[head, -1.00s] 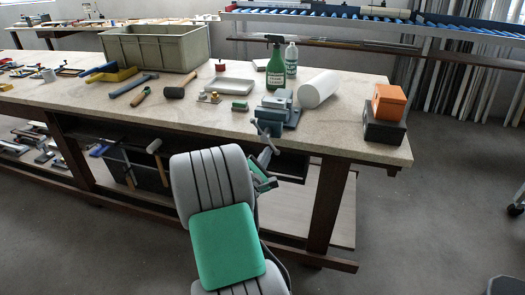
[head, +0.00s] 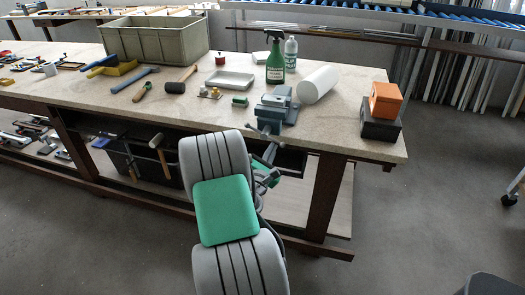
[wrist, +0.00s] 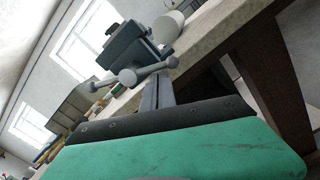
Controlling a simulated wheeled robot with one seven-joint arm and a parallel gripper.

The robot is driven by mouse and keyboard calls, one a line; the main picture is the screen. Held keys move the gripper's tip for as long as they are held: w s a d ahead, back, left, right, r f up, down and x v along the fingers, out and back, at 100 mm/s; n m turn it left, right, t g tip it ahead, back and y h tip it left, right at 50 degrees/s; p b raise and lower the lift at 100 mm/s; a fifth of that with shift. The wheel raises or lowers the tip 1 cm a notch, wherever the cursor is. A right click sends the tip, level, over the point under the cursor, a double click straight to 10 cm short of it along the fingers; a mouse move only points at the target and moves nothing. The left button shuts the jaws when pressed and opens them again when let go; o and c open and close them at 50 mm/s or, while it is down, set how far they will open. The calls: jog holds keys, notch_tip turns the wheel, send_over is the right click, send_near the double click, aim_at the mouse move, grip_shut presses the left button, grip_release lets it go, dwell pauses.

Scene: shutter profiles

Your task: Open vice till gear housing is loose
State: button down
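The blue-grey vice (head: 273,110) stands at the front edge of the workbench (head: 335,120). Its handle bar with ball ends (head: 264,131) hangs at its front. In the wrist view the vice (wrist: 128,48) is at upper left, with the handle (wrist: 145,72) below it. A grey block (head: 281,92) shows at the top of the vice; I cannot tell whether it is the gear housing or a jaw. My gripper (head: 268,174) is below and in front of the handle, apparently apart from it. In the wrist view its grey fingers (wrist: 158,93) point toward the handle; their gap is unclear.
A white cylinder (head: 318,84) lies behind the vice. A green spray bottle (head: 275,62) and a white bottle (head: 291,60) stand behind. Orange (head: 385,99) and dark (head: 380,124) boxes are at the right. A small green block (head: 240,101) lies left of the vice.

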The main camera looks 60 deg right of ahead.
dwell(0.3)
notch_tip(320, 180, down, 5)
jog(key=w+a+b, duration=0.1)
jog(key=b, duration=0.4)
jog(key=r+b+v, duration=0.1)
jog(key=v, duration=0.9)
jog(key=shift+w+r+b, duration=0.15)
jog(key=shift+r+b, duration=0.05)
jog(key=shift+b, duration=0.1)
jog(key=shift+a, duration=0.1)
